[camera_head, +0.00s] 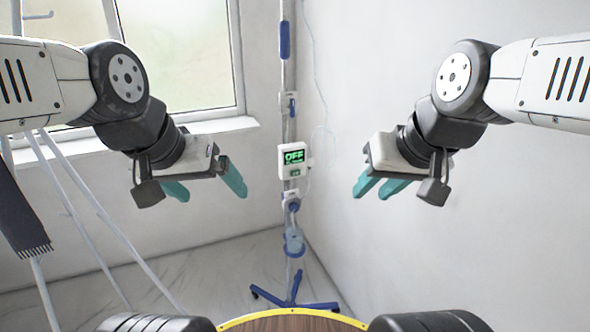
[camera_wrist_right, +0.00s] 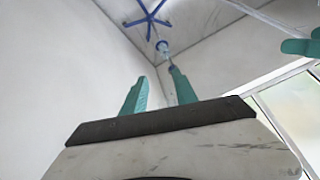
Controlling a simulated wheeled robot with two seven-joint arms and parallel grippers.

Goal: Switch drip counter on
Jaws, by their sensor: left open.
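The drip counter (camera_head: 284,168) is a small white box on the drip stand's pole in the middle of the head view. Its dark screen (camera_head: 294,156) reads OFF in green letters. A small green-dark switch (camera_head: 295,172) sits below the screen. My left gripper (camera_head: 207,188) is open and empty, to the left of the counter and apart from it. My right gripper (camera_head: 378,187) is open and empty, to the right of the counter and apart from it. In the right wrist view its two teal fingers (camera_wrist_right: 159,92) stand apart with nothing between them.
The drip stand (camera_head: 287,92) has a blue wheeled base (camera_head: 293,302) near the room corner. A window (camera_head: 178,55) is at left, white walls behind and right. Pale metal legs (camera_head: 90,205) stand at lower left. The space between my grippers and the counter looks clear.

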